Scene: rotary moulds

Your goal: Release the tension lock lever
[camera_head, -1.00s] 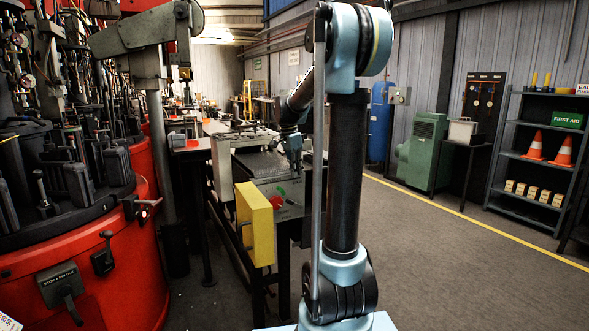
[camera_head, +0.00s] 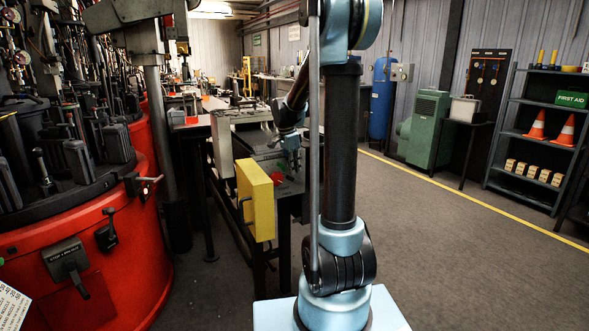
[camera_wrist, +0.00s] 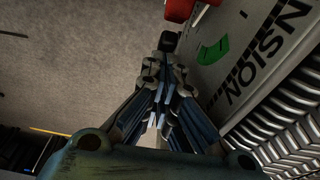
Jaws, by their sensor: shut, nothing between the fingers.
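The tension lock panel is a grey plate on the bench unit; in the wrist view the panel (camera_wrist: 255,45) carries part of a word reading "NSION" and a green mark (camera_wrist: 213,52). A red part (camera_wrist: 180,9), probably the lever, is cut off by the top edge of that view. My gripper (camera_wrist: 168,44) is shut and empty, its dark tip just below the red part; I cannot tell whether they touch. In the head view my gripper (camera_head: 292,158) is small beside the panel, near a red spot (camera_head: 279,178).
A yellow box (camera_head: 256,202) juts from the near end of the bench. A large red rotary machine (camera_head: 90,270) stands at the left. The floor at the right is open up to a yellow line. A green cabinet (camera_head: 424,130) and a shelf (camera_head: 543,130) stand beyond it.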

